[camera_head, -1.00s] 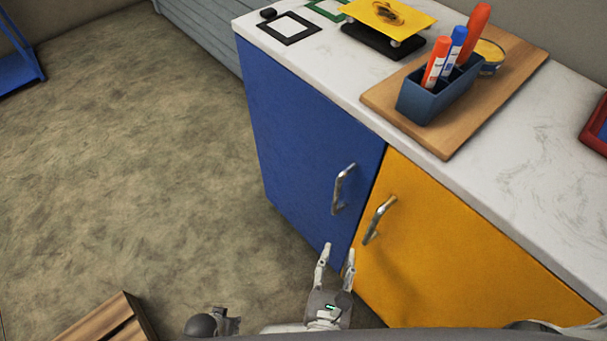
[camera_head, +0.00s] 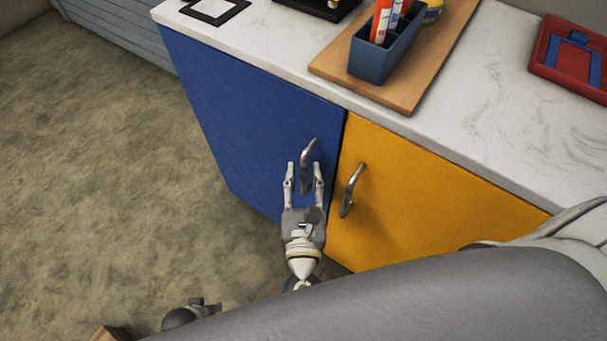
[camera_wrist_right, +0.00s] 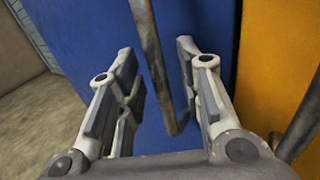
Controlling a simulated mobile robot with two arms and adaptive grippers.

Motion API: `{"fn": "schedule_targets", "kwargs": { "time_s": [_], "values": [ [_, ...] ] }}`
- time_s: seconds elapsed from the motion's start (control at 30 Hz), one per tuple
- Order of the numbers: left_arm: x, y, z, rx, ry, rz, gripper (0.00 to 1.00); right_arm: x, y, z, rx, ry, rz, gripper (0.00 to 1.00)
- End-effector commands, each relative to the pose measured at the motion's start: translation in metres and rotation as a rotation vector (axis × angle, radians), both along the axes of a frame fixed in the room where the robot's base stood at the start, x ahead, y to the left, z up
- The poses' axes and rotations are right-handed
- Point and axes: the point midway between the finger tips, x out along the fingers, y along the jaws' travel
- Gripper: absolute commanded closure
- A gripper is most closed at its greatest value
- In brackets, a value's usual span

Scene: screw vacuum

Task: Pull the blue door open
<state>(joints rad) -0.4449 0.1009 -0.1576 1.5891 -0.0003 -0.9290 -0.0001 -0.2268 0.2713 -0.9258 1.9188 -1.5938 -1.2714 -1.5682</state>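The blue door (camera_head: 245,125) is closed on the cabinet's left side, with a curved metal handle (camera_head: 305,165) near its right edge. My right gripper (camera_head: 304,170) is open at the blue door, its fingers on either side of the handle's lower part. In the right wrist view the handle (camera_wrist_right: 153,70) runs down between the two open fingers (camera_wrist_right: 160,85), and I see no clear contact. The part at the lower left of the head view (camera_head: 185,315) seems to be my left gripper, mostly cut off, so its state is unclear.
A yellow door (camera_head: 420,190) with its own metal handle (camera_head: 351,190) is just right. The white countertop (camera_head: 500,100) holds a wooden board (camera_head: 405,100) with a pen holder (camera_head: 375,60) and a red item (camera_head: 545,50). The floor (camera_head: 90,190) left of the cabinet is clear.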

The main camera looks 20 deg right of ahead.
Motion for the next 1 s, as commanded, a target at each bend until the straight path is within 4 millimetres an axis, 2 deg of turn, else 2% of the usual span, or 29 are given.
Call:
{"fn": "schedule_targets", "kwargs": {
  "time_s": [0.33, 0.6, 0.9, 1.0],
  "values": [
    [-0.0006, -0.0003, 0.0026, -0.001, 0.0, 0.001, 0.6, 0.005, -0.0018, -0.0001, 0.0, 0.0, 0.0, 0.67],
    [-0.0015, -0.0001, 0.0015, -0.001, 0.002, 0.0, 0.6, 0.0047, -0.0018, -0.0001, 0.0, 0.001, 0.0, 1.0],
    [-0.0011, -0.0001, 0.0015, -0.001, 0.001, 0.0, 0.6, 0.0044, -0.0012, -0.0002, 0.0, 0.001, 0.0, 1.0],
    [-0.0001, -0.0004, 0.0032, -0.002, -0.004, 0.0, 0.6, 0.001, 0.0055, -0.0002, 0.002, 0.003, 0.0, 1.0]
  ]
}}
